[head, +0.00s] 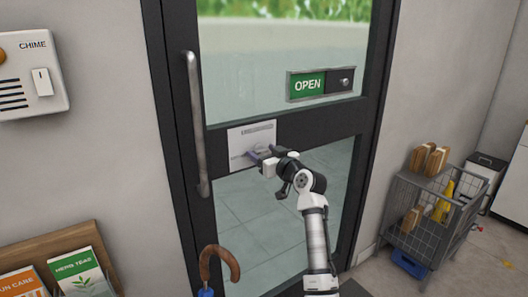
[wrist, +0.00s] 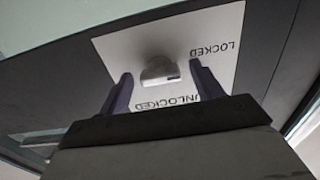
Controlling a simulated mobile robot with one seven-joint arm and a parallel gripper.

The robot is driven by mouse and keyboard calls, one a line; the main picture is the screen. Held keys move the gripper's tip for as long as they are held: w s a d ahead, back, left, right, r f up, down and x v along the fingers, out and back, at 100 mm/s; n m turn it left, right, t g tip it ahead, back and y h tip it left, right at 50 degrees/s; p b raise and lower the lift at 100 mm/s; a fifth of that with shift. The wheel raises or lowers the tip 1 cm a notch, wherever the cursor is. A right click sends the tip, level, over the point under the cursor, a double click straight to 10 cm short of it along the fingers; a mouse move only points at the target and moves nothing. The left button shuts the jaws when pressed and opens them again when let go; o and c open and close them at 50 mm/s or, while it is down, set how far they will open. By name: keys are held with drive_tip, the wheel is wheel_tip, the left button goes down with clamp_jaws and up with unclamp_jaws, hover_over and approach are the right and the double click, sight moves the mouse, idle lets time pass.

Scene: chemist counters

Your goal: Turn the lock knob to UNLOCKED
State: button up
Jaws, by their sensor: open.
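The lock plate (head: 237,140) is a white panel on the dark crossbar of the glass door. In the wrist view the plate (wrist: 112,44) appears upside down, with LOCKED at the upper right and UNLOCKED along the lower edge. The pale lock knob (wrist: 157,68) sticks out from the plate between my fingertips. Its pointer direction is hard to tell. My gripper (wrist: 161,72) is open, one dark finger on each side of the knob, with a gap visible on both sides. In the head view my gripper (head: 262,153) is at the plate and hides the knob.
A long vertical door handle (head: 196,125) stands left of the plate. A green OPEN sign (head: 308,85) hangs above right. An umbrella's brown handle (head: 218,259) rises below, near a leaflet rack (head: 52,242). A wire cart (head: 410,213) stands right of the door.

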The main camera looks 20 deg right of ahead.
drive_tip(key=shift+c, duration=0.2)
drive_tip(key=c, duration=0.9)
drive_tip(key=shift+c, duration=0.2)
drive_tip(key=shift+m, duration=0.3)
drive_tip(key=m+p, duration=0.2)
drive_tip(key=m, duration=0.2)
drive_tip(key=shift+a+r, duration=0.1)
drive_tip(key=m+p, duration=0.2)
drive_tip(key=m, duration=0.3)
drive_tip(key=shift+p, duration=0.4)
drive_tip(key=m+p, duration=0.3)
drive_tip(key=m, duration=0.1)
drive_tip(key=shift+r, duration=0.1)
drive_tip(key=shift+m+p, duration=1.35)
drive_tip(key=shift+m, duration=0.75)
